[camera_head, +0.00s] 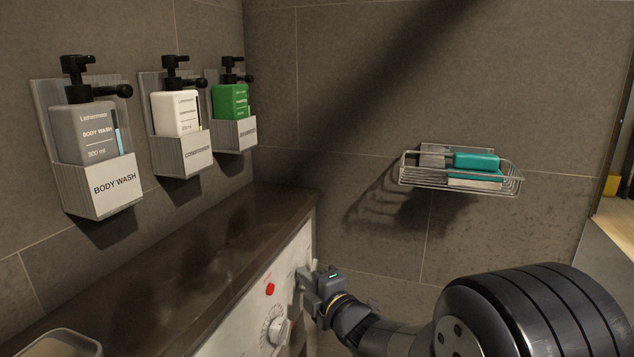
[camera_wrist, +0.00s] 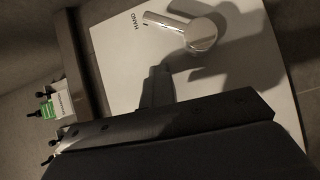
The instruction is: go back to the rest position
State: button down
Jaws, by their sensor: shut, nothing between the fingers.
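My gripper (camera_head: 304,278) is at the white control panel (camera_head: 245,309) below the dark ledge, near the panel's right end. In the wrist view my gripper (camera_wrist: 158,72) is shut and empty, its tips in front of the same white panel (camera_wrist: 115,60). A pale lever (camera_wrist: 190,32) with a round hub, beside the word HAND, lies just beyond the tips. I cannot tell whether the tips touch the panel or the lever. In the head view my gripper hides that part of the panel.
Body wash (camera_head: 85,130), white (camera_head: 177,112) and green (camera_head: 230,100) bottles stand in wall holders above the dark ledge (camera_head: 190,262). A wire basket (camera_head: 510,184) with a teal item (camera_head: 477,161) hangs on the back wall. The panel has a red button (camera_head: 270,289) and a dial (camera_head: 275,329).

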aim_at(293, 290)
jog(key=shift+s+a+f+n+t+y+b, duration=0.3)
jog(key=shift+f+n+b, duration=0.4)
jog(key=shift+b, duration=0.85)
jog(key=shift+s+a+f+n+t+y+b, duration=0.25)
jog(key=shift+f+n+y+b, duration=0.4)
jog(key=shift+b, duration=0.9)
jog(key=shift+s+a+f+n+t+y+b, duration=0.3)
jog(key=shift+f+n+b, duration=0.4)
jog(key=shift+b, duration=0.85)
jog(key=s+f+n+t+b, duration=0.1)
jog(key=b, duration=0.2)
jog(key=n+t+b, duration=0.1)
jog(key=b, duration=0.2)
jog(key=shift+s+d+f+y+b, duration=0.2)
jog(key=shift+s+f+y+b, duration=0.1)
jog(key=shift+s+f+y, duration=0.1)
jog(key=shift+s+d+f+n+t+b, duration=0.1)
jog(key=shift+s+d+n+t+b, duration=0.15)
jog(key=shift+t+b, duration=0.4)
jog(key=shift+s+a+f, duration=0.1)
jog(key=shift+s+f, duration=0.25)
jog(key=shift+s, duration=0.35)
jog(key=shift+s+d+f, duration=0.25)
jog(key=shift+s+d, duration=0.15)
jog(key=shift+s, duration=0.05)
